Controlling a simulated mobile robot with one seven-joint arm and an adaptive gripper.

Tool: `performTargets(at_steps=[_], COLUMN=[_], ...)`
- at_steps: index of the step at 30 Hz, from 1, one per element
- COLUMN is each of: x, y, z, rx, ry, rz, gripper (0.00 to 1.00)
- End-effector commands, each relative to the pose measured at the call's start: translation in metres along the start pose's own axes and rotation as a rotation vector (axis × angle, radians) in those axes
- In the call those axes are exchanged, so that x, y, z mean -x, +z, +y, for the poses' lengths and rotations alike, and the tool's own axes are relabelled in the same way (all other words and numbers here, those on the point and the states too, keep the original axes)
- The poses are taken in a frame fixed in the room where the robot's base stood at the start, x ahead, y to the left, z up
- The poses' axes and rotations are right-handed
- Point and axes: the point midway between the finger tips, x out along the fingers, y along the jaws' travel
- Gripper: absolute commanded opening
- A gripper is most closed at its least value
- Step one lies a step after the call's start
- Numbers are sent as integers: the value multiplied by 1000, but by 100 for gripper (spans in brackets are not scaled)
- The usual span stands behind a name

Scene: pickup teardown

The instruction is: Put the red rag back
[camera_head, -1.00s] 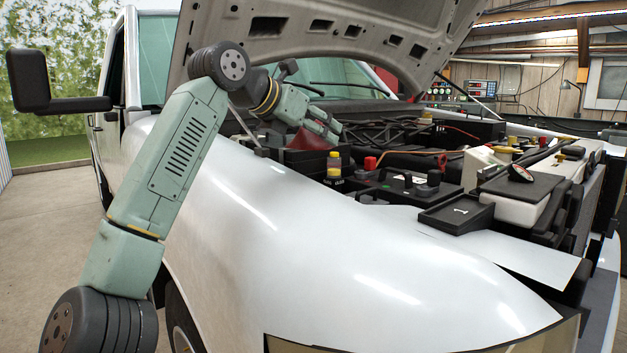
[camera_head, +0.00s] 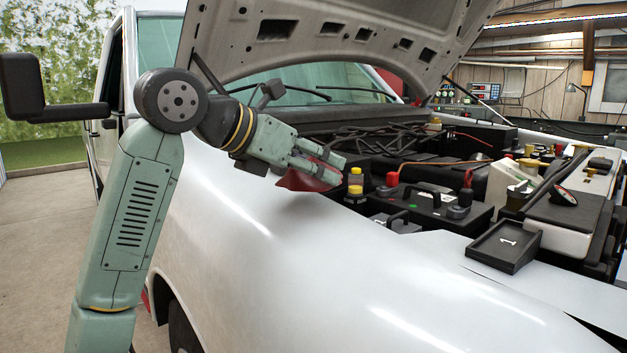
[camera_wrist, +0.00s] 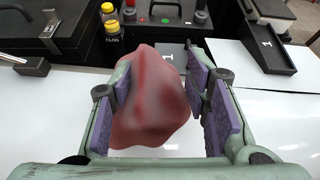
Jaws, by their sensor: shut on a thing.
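The red rag (camera_head: 309,178) hangs crumpled from my gripper (camera_head: 325,166) in the head view, above the white fender (camera_head: 270,240) near the edge of the engine bay. In the wrist view the rag (camera_wrist: 150,100) sits between the two purple-padded fingers of my gripper (camera_wrist: 165,100). It appears raised above the white panel, though its exact height is hard to tell.
A yellow-capped bottle (camera_head: 355,182) stands just right of the rag. The black battery (camera_head: 435,207) with red terminal covers lies further right. A black tray marked 1 (camera_head: 503,246) rests on the white sheet. The raised hood (camera_head: 330,40) hangs above my arm. The fender's front is clear.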

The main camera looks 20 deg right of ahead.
Motion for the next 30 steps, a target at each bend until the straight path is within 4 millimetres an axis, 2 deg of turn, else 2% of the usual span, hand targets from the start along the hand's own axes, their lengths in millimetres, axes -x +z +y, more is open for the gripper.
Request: performTargets(at_steps=[3,12,27,28,30], x=[2,-12,-17,-16,-16], y=[-5,-31,-40,-38,-38], z=[-1,0,1,1,1], rx=[1,2,1,1,1], ry=[-1,-1,0,0,0], rz=[0,-1,1,1,1], gripper=[15,15,15,45,50])
